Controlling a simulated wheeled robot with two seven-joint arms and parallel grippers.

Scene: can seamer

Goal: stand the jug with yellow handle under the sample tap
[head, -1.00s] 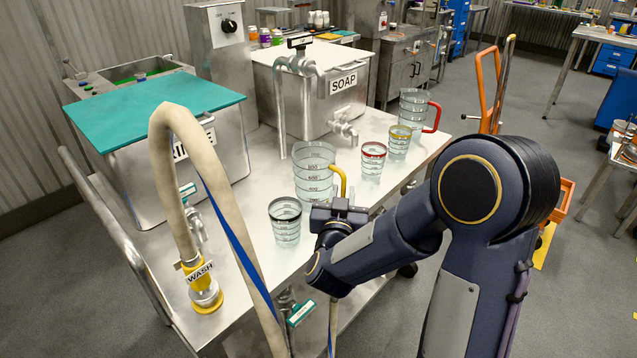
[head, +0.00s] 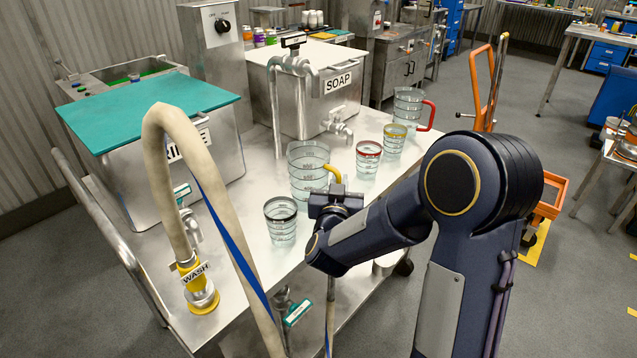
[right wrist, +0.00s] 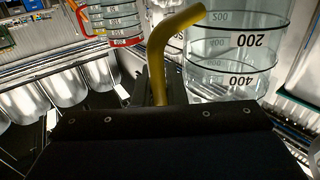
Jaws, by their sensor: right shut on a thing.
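The clear jug (head: 306,178) with a yellow handle (head: 334,172) stands upright on the metal bench, its printed scale showing. My right gripper (head: 335,190) is at its handle side, shut on the yellow handle. In the right wrist view the handle (right wrist: 168,50) rises from between the jaws, with the jug (right wrist: 235,50) beside it; the fingertips are hidden. A tall tap with a small sign on top (head: 293,41) has a long downward spout (head: 275,115) behind the jug. The sign is too small to read, so I cannot tell whether this is the sample tap. My left gripper is out of view.
A black-rimmed beaker (head: 281,222) stands close in front of the jug. Red-rimmed (head: 368,160) and yellow-rimmed (head: 394,143) beakers and a red-handled jug (head: 408,110) stand to the right. The SOAP tank's tap (head: 339,126) juts out behind. The WASH hose (head: 165,180) arches at left.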

